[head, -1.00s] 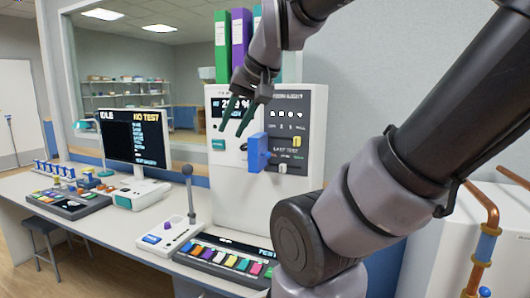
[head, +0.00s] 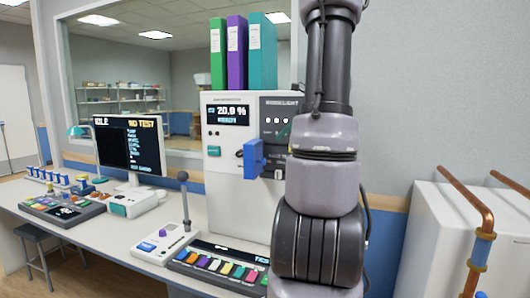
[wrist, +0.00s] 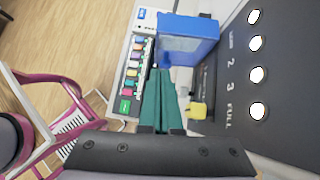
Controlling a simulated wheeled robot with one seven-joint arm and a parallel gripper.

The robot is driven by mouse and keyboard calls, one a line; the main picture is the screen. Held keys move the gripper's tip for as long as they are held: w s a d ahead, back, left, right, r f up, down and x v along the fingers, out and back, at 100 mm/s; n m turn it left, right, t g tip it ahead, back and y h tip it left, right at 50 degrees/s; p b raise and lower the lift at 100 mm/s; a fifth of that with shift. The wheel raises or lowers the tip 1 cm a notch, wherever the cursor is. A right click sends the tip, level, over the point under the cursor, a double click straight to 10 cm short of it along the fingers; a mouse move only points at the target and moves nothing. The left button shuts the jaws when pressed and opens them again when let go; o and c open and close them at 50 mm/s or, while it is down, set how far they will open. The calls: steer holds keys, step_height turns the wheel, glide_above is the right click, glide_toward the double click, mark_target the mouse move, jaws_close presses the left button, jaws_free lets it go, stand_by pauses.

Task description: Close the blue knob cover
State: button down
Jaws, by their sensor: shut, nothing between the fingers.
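The blue knob cover (head: 254,159) juts out from the front of the white cabinet (head: 243,210), at the left edge of its dark panel (head: 283,108). In the wrist view the cover (wrist: 187,40) is a blue box-like flap just beyond the fingertips, standing out from the panel. My gripper (wrist: 161,72) shows green fingers together, shut and empty, pointing toward the cover's lower left side. Whether they touch it I cannot tell. In the head view my arm hides most of the gripper. The knob is not clearly visible.
A grey lever (head: 185,200) and a keypad with coloured keys (head: 220,265) are on the counter below. A monitor (head: 130,147) stands left. Binders (head: 237,52) top the cabinet.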

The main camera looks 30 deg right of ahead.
mark_target(255, 160)
steer(key=x, duration=1)
steer(key=shift+d, duration=0.15)
